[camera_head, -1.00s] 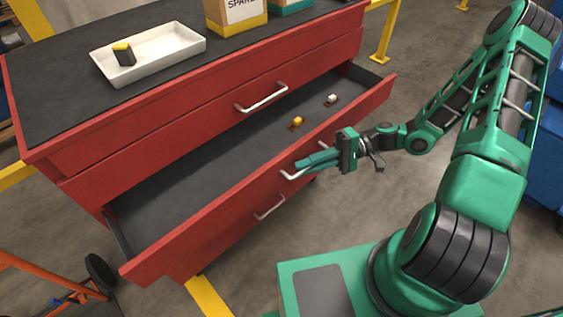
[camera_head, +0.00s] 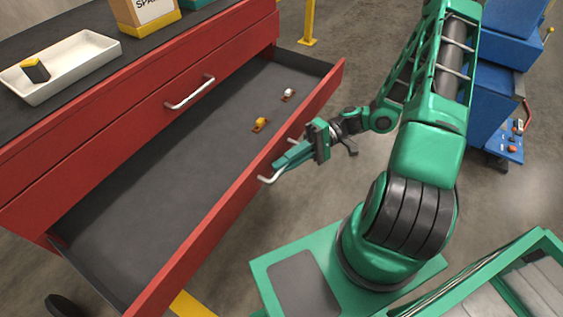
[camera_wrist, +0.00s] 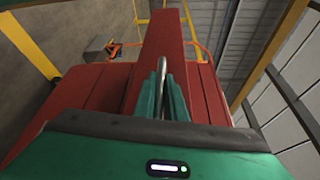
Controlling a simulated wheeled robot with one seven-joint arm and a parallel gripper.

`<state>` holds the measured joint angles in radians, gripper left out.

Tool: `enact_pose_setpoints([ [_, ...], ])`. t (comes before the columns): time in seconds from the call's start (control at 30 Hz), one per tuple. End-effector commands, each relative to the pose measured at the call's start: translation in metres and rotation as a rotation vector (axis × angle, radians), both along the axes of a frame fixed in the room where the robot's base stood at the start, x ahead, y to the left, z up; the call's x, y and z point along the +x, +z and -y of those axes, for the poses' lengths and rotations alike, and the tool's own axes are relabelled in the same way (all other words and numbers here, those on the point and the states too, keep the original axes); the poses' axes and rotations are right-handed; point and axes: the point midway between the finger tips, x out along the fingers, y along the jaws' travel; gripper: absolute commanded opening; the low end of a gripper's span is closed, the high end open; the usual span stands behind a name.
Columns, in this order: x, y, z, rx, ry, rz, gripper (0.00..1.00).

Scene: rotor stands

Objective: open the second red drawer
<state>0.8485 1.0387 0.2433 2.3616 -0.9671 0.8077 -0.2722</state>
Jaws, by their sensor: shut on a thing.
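The red cabinet's second drawer (camera_head: 222,205) is pulled out wide, with its dark inside in plain view in the head view. Its front panel also shows in the wrist view (camera_wrist: 163,45). My gripper (camera_head: 280,170) is at the outer side of this front, shut on the drawer's silver bar handle (camera_head: 268,179). In the wrist view the green fingers (camera_wrist: 163,98) close on either side of the handle (camera_wrist: 161,70). The top drawer (camera_head: 150,115) above it is shut, with its own silver handle (camera_head: 190,92).
Two small parts, one yellow (camera_head: 261,123) and one white (camera_head: 288,94), lie in the open drawer. A white tray (camera_head: 85,68) and a spares box (camera_head: 146,17) stand on the cabinet top.

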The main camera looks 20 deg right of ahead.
Motion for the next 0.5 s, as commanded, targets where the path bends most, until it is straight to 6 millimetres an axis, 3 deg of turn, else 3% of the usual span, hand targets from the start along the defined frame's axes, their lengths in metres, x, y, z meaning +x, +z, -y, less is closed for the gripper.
enact_pose_setpoints([
  [0.1,0.0001,-0.0022,-0.0010,-0.006,0.003,-0.002,0.00],
  [0.13,0.0000,-0.0022,-0.0011,-0.006,0.003,-0.002,0.16],
  [0.2,-0.0004,-0.0020,-0.0018,-0.005,0.005,-0.003,0.29],
  [0.5,-0.0008,-0.0007,-0.0020,-0.002,0.006,-0.002,0.29],
])
